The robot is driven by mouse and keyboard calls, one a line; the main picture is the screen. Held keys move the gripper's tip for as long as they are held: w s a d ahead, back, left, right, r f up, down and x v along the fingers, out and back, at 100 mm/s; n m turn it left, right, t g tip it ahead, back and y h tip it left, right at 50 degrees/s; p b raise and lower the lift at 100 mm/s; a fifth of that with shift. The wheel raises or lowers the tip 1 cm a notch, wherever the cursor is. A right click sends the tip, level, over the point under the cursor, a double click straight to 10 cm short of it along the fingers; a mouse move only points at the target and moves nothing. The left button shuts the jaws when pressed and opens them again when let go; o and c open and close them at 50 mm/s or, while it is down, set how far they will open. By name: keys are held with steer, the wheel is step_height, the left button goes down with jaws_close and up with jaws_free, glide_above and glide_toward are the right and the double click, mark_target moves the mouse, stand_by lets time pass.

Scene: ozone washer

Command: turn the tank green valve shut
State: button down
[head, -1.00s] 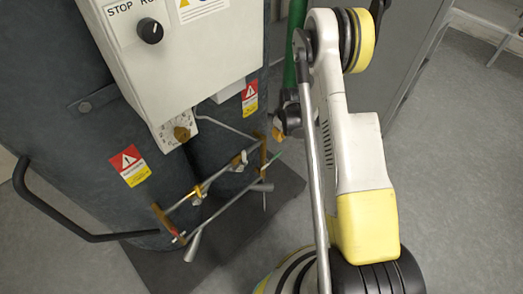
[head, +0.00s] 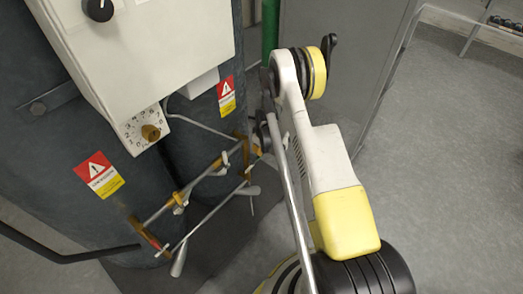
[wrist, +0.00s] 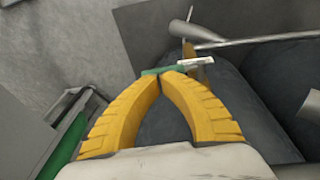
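The green valve handle (wrist: 152,72) shows in the wrist view as a small green bar with a pale end, right at my fingertips. My gripper (wrist: 161,78) has two yellow, ribbed fingers bowed outward with their tips together. The tips touch or nearly touch the green bar; I cannot tell if it is pinched between them. In the head view my gripper (head: 257,146) is small and partly hidden behind my arm, at the far right end of the pipe frame (head: 205,172). The green handle cannot be made out there.
Dark tanks (head: 70,140) carry the pipe frame, its grey levers, a white control box (head: 140,50) and a numbered dial (head: 150,132). A green vertical pipe (head: 270,25) and a grey cabinet (head: 345,70) stand behind my arm. The floor at right is clear.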

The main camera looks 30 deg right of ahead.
steer(key=shift+w+d+f+g+y, duration=0.1)
steer(key=shift+f+g+y, duration=0.2)
steer(key=shift+f+y, duration=0.45)
step_height(320, 180, up, 14)
steer(key=s+d+p, duration=0.1)
steer(key=s+p, duration=0.1)
steer(key=p, duration=0.3)
steer(key=shift+s+p, duration=0.25)
steer(key=shift+p, duration=0.05)
